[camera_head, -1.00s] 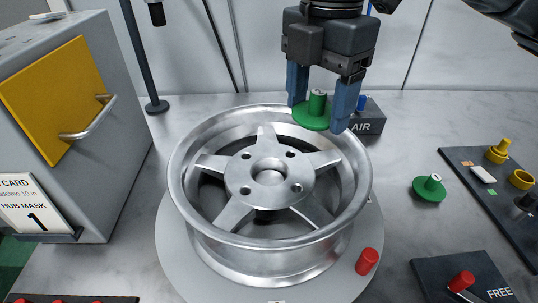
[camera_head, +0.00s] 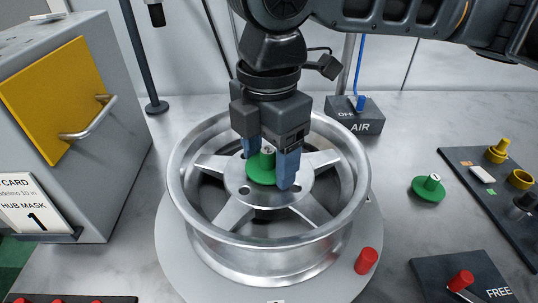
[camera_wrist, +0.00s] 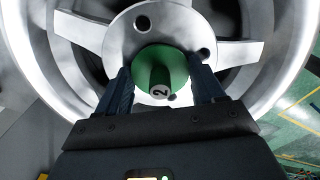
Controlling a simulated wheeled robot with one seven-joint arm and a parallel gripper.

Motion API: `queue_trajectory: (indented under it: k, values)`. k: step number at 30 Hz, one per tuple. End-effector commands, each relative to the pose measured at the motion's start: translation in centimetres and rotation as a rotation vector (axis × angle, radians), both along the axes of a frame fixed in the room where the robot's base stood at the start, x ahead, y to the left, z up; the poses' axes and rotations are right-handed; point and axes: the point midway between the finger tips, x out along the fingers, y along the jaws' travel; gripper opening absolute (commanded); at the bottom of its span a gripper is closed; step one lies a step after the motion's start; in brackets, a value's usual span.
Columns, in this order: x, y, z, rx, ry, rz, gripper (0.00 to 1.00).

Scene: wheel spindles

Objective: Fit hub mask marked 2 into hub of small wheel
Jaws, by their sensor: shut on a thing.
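The small wheel (camera_head: 180,190) is silver with several spokes and lies flat on a round grey plate (camera_head: 190,268). My gripper (camera_head: 268,170) is shut on the mask, with a blue finger on either side. The mask is over the wheel's centre and covers the hub hole. I cannot tell whether it is seated in the hub or just above it.
Another green mask (camera_head: 429,189) lies on the table at right. A dark board (camera_head: 500,180) holds yellow and black parts. The AIR box (camera_head: 355,118) stands behind the wheel, a red peg (camera_head: 366,261) at its front right. A grey cabinet (camera_head: 110,180) with a yellow door is at left.

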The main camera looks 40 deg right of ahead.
Motion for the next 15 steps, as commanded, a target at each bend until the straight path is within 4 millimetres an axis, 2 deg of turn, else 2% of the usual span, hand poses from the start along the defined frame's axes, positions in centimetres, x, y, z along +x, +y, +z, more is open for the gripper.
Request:
queue_trajectory:
  k: [1,15]
  values:
    - [-0.1,0.0,-0.8,-0.002,0.009,0.0,0.39]
    - [0.0,0.1,-2.4,0.003,0.008,-0.004,0.39]
